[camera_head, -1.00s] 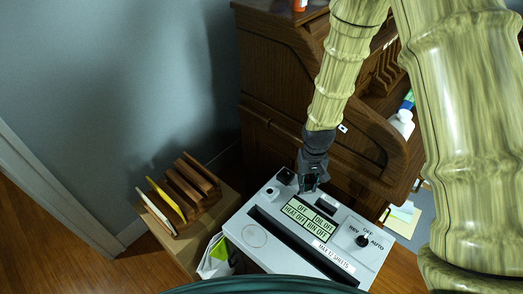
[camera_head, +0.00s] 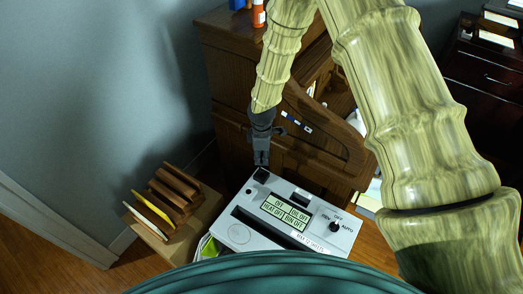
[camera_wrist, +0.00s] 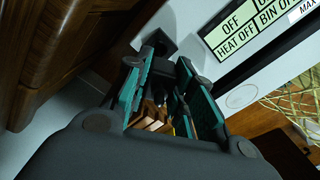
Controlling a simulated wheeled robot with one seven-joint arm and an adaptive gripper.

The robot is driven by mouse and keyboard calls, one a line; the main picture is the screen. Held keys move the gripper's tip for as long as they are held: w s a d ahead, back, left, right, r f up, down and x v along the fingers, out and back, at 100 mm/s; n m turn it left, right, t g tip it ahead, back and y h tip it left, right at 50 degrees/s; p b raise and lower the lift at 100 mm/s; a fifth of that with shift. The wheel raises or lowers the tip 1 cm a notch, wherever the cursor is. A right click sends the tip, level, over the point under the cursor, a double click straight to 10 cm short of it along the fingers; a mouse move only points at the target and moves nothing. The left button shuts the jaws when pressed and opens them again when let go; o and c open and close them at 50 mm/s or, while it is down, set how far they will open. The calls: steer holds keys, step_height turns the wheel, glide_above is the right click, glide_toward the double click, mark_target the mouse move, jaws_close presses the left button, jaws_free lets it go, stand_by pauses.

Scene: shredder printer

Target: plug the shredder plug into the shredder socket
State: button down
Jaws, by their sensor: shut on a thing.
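The shredder (camera_head: 322,240) is a pale grey box with a label panel and a dark slot on top. A black block, which looks like the shredder socket (camera_head: 262,175), stands at its back left corner; in the wrist view it shows as a black square (camera_wrist: 154,42) beyond the fingers. My gripper (camera_head: 261,162) points down just above this block. In the wrist view my gripper (camera_wrist: 165,88) is shut on a small dark piece, the shredder plug (camera_wrist: 158,87), mostly hidden between the fingers. I cannot tell whether plug and socket touch.
A wooden rack (camera_head: 175,190) with a yellow and a white sheet stands left of the shredder. A wooden roll-top desk (camera_head: 232,75) stands close behind my gripper. A black knob (camera_head: 334,227) rises from the shredder's right side.

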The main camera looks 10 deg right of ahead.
steer(key=shift+w, duration=0.1)
stand_by(0.5)
steer(key=shift+f+b, duration=1.45)
steer(key=shift+f, duration=1.4)
steer(key=shift+f+b, duration=0.75)
steer(key=shift+f, duration=1)
steer(key=c, duration=1.1)
jaws_free()
steer(key=shift+c, duration=0.2)
steer(key=shift+r, duration=0.1)
step_height(320, 180, up, 12)
steer(key=shift+f, duration=0.1)
